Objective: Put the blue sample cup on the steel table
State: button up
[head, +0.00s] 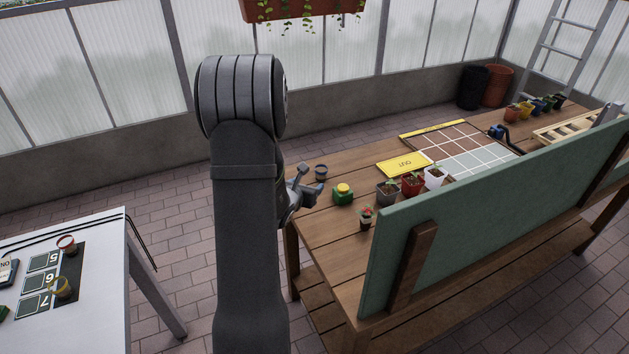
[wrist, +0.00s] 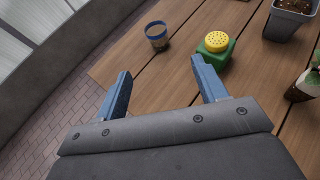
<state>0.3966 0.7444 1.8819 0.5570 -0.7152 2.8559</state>
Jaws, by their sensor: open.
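The blue sample cup (head: 321,172) stands upright on the wooden bench near its left end, with dark brown contents. In the wrist view the cup (wrist: 157,36) is beyond the fingertips, roughly between their lines. My gripper (head: 310,181) is open and empty, over the bench end and just short of the cup. In the wrist view its two blue fingers (wrist: 161,68) are spread apart and touch nothing. The pale steel table (head: 103,285) is at the lower left, with numbered dark squares, a terracotta-rimmed cup (head: 66,244) and a yellowish cup (head: 61,288) on it.
A green block with a yellow dotted top (wrist: 215,42) stands right of the cup, close to the right finger. Potted plants (head: 388,191) and a yellow sign (head: 403,164) are farther right. A green board (head: 470,215) walls the bench front. Floor separates bench and table.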

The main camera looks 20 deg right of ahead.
send_near(319, 174)
jog(key=x, duration=0.7)
jog(key=shift+w+d+r, duration=0.1)
jog(key=shift+d+r, duration=0.05)
jog(key=shift+d, duration=0.15)
jog(key=shift+f+x, duration=0.15)
jog(key=shift+x, duration=1.1)
jog(key=shift+f+x, duration=0.2)
jog(key=shift+x, duration=1.05)
jog(key=shift+a, duration=0.2)
jog(key=c, duration=1.2)
jog(key=shift+o, duration=0.2)
jog(key=shift+r, duration=0.15)
